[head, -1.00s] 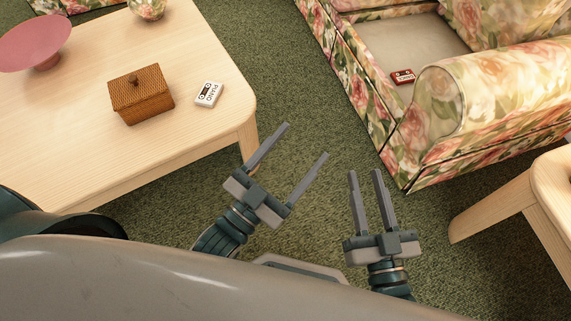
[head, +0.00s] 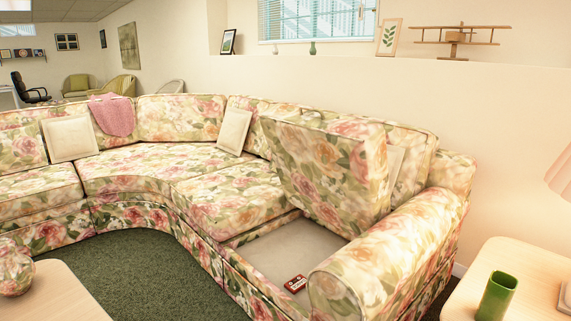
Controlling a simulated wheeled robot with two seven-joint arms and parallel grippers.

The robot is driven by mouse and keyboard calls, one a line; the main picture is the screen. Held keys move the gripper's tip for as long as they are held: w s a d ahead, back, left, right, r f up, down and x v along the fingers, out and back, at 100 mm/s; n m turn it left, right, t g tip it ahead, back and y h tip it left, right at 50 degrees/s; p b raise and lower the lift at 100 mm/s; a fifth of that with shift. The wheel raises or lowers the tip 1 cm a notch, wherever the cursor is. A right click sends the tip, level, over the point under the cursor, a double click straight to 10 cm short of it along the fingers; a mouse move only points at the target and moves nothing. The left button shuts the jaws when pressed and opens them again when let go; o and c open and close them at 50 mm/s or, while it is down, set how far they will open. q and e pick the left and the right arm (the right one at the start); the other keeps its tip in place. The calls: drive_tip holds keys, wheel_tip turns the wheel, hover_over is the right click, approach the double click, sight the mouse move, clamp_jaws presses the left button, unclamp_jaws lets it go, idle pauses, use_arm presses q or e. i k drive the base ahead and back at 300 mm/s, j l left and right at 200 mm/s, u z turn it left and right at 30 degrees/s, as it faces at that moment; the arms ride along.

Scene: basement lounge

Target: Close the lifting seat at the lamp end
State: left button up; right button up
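The lifting seat (head: 325,165) at the right end of the floral sofa, beside the lamp table, stands raised, tilted up against the backrest. Its underlying box (head: 290,255) is open, with a pale floor inside. A small red cassette (head: 296,284) lies in the box near its front. The pink lamp shade (head: 562,172) shows at the right edge, above the side table. Neither of my grippers is in the head view now.
A pale side table (head: 462,297) with a green cup (head: 497,297) stands right of the floral armrest (head: 385,255). A coffee table (head: 55,295) with a floral vase (head: 14,270) is at lower left. Green carpet (head: 145,270) is free between it and the sofa.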

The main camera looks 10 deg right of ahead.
sight(332, 167)
drive_tip(key=i+j+z, duration=0.7)
drive_tip(key=l, duration=0.1)
